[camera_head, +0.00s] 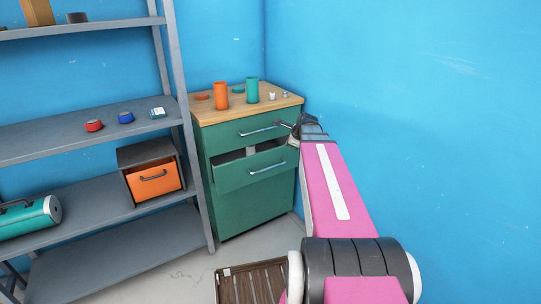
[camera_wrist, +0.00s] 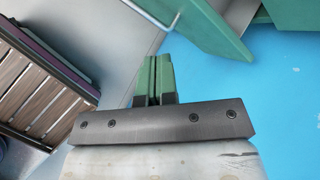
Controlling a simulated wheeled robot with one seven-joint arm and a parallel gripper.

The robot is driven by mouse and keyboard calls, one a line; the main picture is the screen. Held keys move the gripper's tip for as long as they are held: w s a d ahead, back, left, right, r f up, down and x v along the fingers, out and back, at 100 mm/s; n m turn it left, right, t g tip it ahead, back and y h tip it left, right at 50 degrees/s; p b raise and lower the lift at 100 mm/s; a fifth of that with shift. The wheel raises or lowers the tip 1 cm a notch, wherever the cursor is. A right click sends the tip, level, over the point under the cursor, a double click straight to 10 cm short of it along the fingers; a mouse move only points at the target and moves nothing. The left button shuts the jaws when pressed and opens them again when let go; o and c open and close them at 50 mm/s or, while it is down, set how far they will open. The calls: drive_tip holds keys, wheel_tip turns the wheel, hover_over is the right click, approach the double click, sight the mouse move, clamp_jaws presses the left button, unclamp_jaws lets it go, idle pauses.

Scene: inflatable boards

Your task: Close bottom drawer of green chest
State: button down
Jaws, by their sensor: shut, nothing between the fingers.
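The green chest (camera_head: 251,207) with a wooden top stands in the corner against the blue walls. Its upper drawer (camera_head: 232,133) looks shut. The bottom drawer (camera_head: 235,177), with a metal bar handle, is pulled partly out, and a dark gap shows above its front. In the wrist view a green panel with a handle, apparently the drawer front (camera_wrist: 212,30), slants across the top. My gripper (camera_wrist: 154,62) is shut and empty, its green fingers just short of that panel in the picture; I cannot tell if they touch.
Orange (camera_head: 221,96) and teal (camera_head: 252,91) cups stand on the chest top. A grey shelf rack (camera_head: 82,143) stands close on the left, holding an orange-drawer box (camera_head: 155,180). A brown slatted crate (camera_head: 236,283) is on the floor in front.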

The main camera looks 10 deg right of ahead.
drive_tip(key=s+a+f+n+t, duration=0.1)
drive_tip(key=s+a+n, duration=0.2)
drive_tip(key=n, duration=0.2)
drive_tip(key=n+t, duration=0.1)
drive_tip(key=n, duration=0.2)
approach(267, 156)
drive_tip(key=shift+y, duration=0.3)
drive_tip(key=x, duration=0.3)
drive_tip(key=f+x, duration=0.1)
drive_tip(key=x, duration=0.1)
drive_tip(key=shift+d+f, duration=0.2)
drive_tip(key=shift+d, duration=0.05)
drive_tip(key=shift+w+a, duration=0.25)
drive_tip(key=shift+w, duration=0.3)
drive_tip(key=w+a, duration=0.2)
drive_tip(key=w, duration=0.6)
drive_tip(key=shift+w+a, duration=0.2)
drive_tip(key=shift+a, duration=0.15)
drive_tip(key=shift+w, duration=0.1)
